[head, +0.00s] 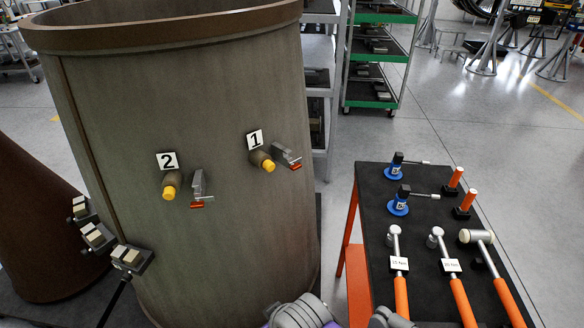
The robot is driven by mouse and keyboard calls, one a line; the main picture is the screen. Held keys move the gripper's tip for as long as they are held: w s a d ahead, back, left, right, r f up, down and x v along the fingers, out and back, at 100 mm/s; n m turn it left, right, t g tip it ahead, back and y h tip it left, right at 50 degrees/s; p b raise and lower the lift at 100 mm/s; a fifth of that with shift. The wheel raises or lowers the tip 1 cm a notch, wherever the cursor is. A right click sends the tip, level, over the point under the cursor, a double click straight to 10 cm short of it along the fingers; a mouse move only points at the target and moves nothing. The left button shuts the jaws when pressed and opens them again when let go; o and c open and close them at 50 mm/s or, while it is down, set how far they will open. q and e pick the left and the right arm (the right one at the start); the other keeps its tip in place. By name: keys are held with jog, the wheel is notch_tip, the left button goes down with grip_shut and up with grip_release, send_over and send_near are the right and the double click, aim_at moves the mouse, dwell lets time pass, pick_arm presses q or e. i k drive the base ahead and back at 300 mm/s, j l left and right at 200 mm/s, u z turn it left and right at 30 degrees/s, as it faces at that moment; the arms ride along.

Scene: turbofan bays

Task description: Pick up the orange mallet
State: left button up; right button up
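The orange mallet (485,257) lies on the right side of the black-topped table (380,185). It has a pale, whitish head at the far end and an orange handle running toward the bottom right. Neither gripper shows in the head view. Only rounded grey parts of my own body appear at the bottom edge, left of and at the table's near end, well apart from the mallet head.
Two orange-handled torque wrenches (397,262) (447,262) with white labels lie left of the mallet. Two blue-based tools (398,204) (394,170) and two upright orange-handled tools (468,201) (455,178) stand farther back. A large brown cylinder (225,120) fills the left. Floor right of the table is clear.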

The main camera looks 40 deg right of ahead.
aim_at(481, 238)
jog(key=z, duration=2.9)
jog(key=i+l+u, duration=0.2)
jog(key=i+u, duration=0.2)
jog(key=i, duration=0.15)
